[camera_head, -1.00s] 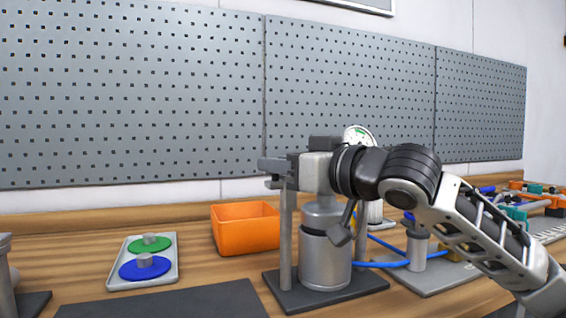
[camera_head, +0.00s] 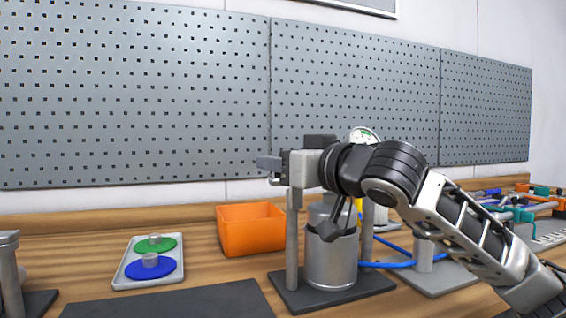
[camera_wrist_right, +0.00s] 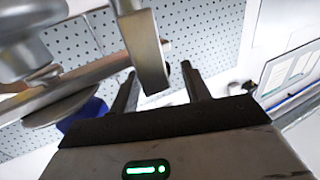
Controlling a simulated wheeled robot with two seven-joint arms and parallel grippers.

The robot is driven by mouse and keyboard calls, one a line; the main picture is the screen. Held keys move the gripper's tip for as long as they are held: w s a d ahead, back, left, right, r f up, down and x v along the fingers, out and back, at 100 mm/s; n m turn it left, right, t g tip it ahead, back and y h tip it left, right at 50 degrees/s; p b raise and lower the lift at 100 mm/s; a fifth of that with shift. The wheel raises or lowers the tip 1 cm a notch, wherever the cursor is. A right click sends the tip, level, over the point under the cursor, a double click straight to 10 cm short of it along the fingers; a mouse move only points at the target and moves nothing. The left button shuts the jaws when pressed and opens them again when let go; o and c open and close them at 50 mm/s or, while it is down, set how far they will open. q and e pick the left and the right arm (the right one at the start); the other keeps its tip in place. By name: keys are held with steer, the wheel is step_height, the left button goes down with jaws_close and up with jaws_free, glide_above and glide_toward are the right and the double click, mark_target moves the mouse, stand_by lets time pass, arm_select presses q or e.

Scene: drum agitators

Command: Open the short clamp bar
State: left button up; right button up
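A clamp stand with a grey post (camera_head: 292,245) holds a metal vessel (camera_head: 331,262) on a dark base plate. In the right wrist view, a grey metal bar (camera_wrist_right: 143,48), seemingly the short clamp bar, reaches down between the two dark fingers of the right gripper (camera_wrist_right: 160,90). The fingers are apart, with a visible gap between the bar and the right finger. My left gripper is not in view.
An orange bin (camera_head: 251,232) stands left of the stand. A tray (camera_head: 120,280) holds a green and a blue disc. Blue hose (camera_head: 388,264) and a gauge (camera_head: 364,135) are behind my right arm. A pegboard (camera_head: 130,100) backs the bench.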

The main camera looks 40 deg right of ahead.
arm_select(q)
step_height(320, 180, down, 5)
steer(key=b, duration=0.5)
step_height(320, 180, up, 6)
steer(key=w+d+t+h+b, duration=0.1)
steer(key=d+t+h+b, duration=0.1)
steer(key=b, duration=0.2)
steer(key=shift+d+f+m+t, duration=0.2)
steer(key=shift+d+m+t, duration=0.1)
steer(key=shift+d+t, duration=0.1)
arm_select(e)
steer(key=s, duration=1.6)
steer(key=shift+d, duration=0.2)
